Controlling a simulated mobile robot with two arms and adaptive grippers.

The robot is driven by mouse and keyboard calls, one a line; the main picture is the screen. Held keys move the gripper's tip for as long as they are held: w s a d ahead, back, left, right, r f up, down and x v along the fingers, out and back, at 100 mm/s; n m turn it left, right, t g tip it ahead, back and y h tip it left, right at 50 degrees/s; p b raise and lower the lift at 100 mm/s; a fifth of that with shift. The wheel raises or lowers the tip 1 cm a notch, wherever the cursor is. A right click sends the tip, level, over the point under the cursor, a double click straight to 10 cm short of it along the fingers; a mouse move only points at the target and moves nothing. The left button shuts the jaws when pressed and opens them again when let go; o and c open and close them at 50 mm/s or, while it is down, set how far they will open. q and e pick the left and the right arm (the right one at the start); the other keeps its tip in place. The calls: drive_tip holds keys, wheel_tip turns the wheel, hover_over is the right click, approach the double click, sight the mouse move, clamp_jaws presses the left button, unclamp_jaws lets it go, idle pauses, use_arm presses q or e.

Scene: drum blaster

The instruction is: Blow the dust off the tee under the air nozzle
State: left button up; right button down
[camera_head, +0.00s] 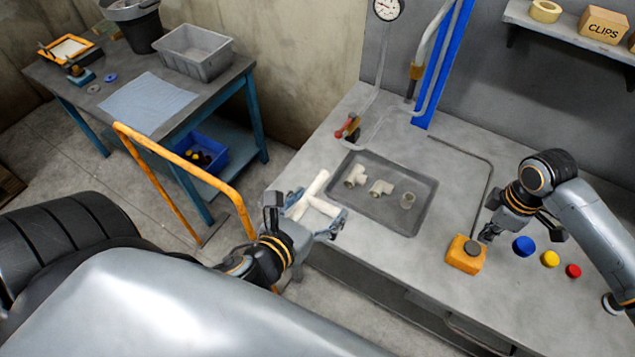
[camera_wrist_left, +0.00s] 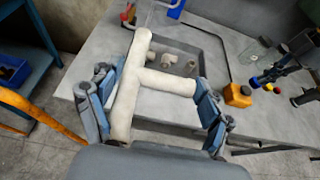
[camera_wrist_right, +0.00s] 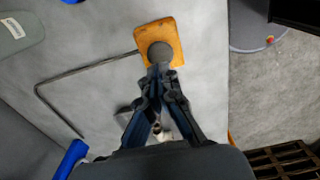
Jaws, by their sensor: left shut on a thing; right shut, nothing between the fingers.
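A white tee (camera_head: 318,203) is held by my left gripper (camera_head: 303,226) off the bench's left front edge. In the left wrist view the tee (camera_wrist_left: 165,82) lies between the fingers (camera_wrist_left: 152,112), its long bar pointing up the picture and its branch to the right. Dust on it is too fine to tell. My right gripper (camera_head: 485,238) is shut and empty at an orange box (camera_head: 463,262) with a dark round button. In the right wrist view its fingertips (camera_wrist_right: 160,72) are at the button (camera_wrist_right: 160,52); contact cannot be told. A red-handled fitting (camera_head: 350,127) with a thin pipe stands behind the tee; the nozzle outlet is unclear.
A grey tray (camera_head: 428,205) with several pale fittings lies on the bench. Blue (camera_head: 523,246), yellow (camera_head: 550,258) and red (camera_head: 573,271) round pieces are right of the orange box. An orange rail (camera_head: 185,165) stands left of my left arm. A side table (camera_head: 215,95) is beyond it.

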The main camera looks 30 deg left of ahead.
sight(473, 248)
drive_tip(key=shift+f+b, duration=0.3)
drive_tip(key=shift+f, duration=1.25)
use_arm(q)
drive_tip(key=shift+f, duration=0.75)
drive_tip(key=w+d+r, duration=0.5)
drive_tip(key=w+d, duration=0.1)
drive_tip(key=w, duration=1.6)
drive_tip(key=shift+w+f, duration=0.25)
drive_tip(key=shift+w, duration=0.15)
use_arm(e)
drive_tip(key=shift+f, duration=1.35)
idle(1.8)
